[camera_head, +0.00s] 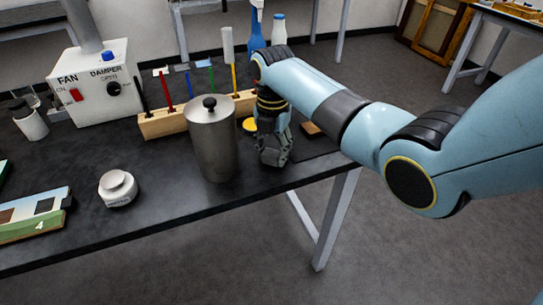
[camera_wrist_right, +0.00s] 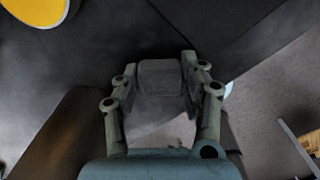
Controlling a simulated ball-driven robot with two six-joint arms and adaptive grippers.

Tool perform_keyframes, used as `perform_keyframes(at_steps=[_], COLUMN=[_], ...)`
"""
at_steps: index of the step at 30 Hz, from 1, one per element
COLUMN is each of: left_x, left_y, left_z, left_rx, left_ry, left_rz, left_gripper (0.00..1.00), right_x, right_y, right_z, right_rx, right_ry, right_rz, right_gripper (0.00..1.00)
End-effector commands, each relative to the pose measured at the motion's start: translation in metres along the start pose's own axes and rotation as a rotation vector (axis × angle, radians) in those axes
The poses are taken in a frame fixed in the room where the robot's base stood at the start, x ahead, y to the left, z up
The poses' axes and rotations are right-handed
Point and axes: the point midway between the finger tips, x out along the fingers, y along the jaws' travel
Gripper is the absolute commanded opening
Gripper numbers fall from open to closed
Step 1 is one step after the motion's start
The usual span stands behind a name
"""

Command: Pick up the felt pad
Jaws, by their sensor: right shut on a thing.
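My right gripper (camera_head: 273,157) reaches down over the dark table, just right of a metal canister. In the right wrist view its fingers (camera_wrist_right: 160,80) are closed on the two sides of a small dark grey block, which looks like the felt pad (camera_wrist_right: 160,76). The head view does not show the pad clearly, as the gripper covers it. I cannot tell whether the pad touches the table. My left gripper is in neither view.
The tall lidded metal canister (camera_head: 211,140) stands close beside the gripper. A yellow round thing (camera_head: 249,125) and a brown block (camera_head: 311,129) lie nearby. A wooden rack (camera_head: 160,124) of tools, a fan box (camera_head: 95,88) and a small jar (camera_head: 117,188) stand further left. The front edge is near.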

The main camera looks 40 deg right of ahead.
Motion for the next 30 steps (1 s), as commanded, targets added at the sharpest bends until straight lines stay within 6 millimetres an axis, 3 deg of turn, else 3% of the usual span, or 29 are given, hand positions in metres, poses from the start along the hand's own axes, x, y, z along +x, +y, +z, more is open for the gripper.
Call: perform_keyframes(at_steps=[8,16,24,30], left_x=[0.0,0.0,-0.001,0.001], left_y=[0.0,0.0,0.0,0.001], left_z=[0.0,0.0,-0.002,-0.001], left_rx=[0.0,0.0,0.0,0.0], left_ry=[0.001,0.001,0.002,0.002], left_rz=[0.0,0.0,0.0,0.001], left_gripper=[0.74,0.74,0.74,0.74], right_x=[-0.004,-0.042,-0.078,-0.1], right_y=[0.0,0.001,-0.063,-0.098], right_z=[0.001,0.001,0.018,0.025], right_rx=[0.0,0.001,0.002,-0.001], right_ry=[-0.001,-0.003,-0.007,-0.004], right_rz=[0.001,0.003,-0.003,-0.003], right_gripper=[0.25,0.25,0.25,0.25])
